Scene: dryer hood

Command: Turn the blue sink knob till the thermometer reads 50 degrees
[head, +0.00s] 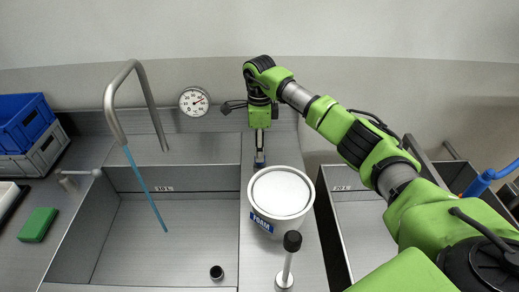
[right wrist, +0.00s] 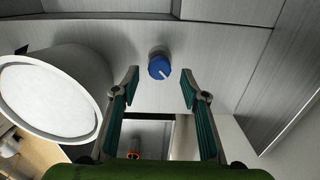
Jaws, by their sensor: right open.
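The blue sink knob (right wrist: 159,66) shows in the right wrist view with a pale line on its face. My right gripper (right wrist: 160,80) is open, with one finger on each side of the knob and its tips just short of it or level with it; I see no contact. In the head view my right gripper (head: 260,154) points down behind the white tub, at the strip between the sinks. My left gripper is out of view.
A white tub labelled FOAM (head: 281,200) stands close in front of my right gripper. A bent tap pipe (head: 113,110) pours a blue stream (head: 147,192) into the left sink (head: 190,250). A black-topped lever (head: 289,255) stands in front of the tub. Blue and grey crates (head: 25,125) are at left.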

